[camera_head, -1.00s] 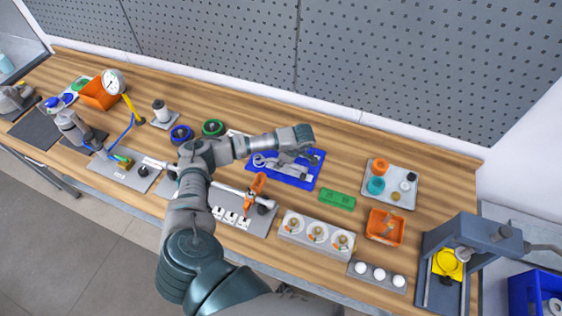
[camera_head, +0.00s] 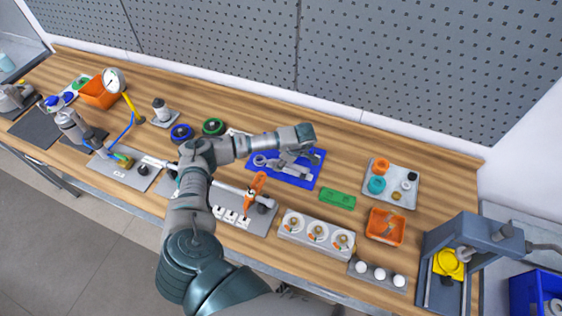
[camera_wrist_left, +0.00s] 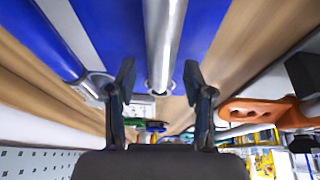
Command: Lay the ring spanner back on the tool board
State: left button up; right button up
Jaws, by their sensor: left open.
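The blue tool board (camera_head: 310,180) lies on the bench, with grey metal tools on it. A ring-ended grey tool (camera_head: 259,160) shows at its left side; my gripper hides part of the board. My left gripper (camera_head: 289,158) is over the board, with its fingers open. In the left wrist view, a silver shaft (camera_wrist_left: 163,40) lies between the open fingers (camera_wrist_left: 160,85), with a visible gap on each side. I cannot tell which one is the ring spanner. My right gripper is not in view.
An orange-handled tool (camera_head: 257,184) is just left of the board; a green block (camera_head: 337,199) is to the right. A tray (camera_head: 404,198) and an orange bin (camera_head: 400,237) stand further right.

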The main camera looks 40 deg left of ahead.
pick_arm(q)
jog(key=v, duration=1.1)
jog(key=shift+r, duration=0.15)
jog(key=shift+w+d, duration=0.1)
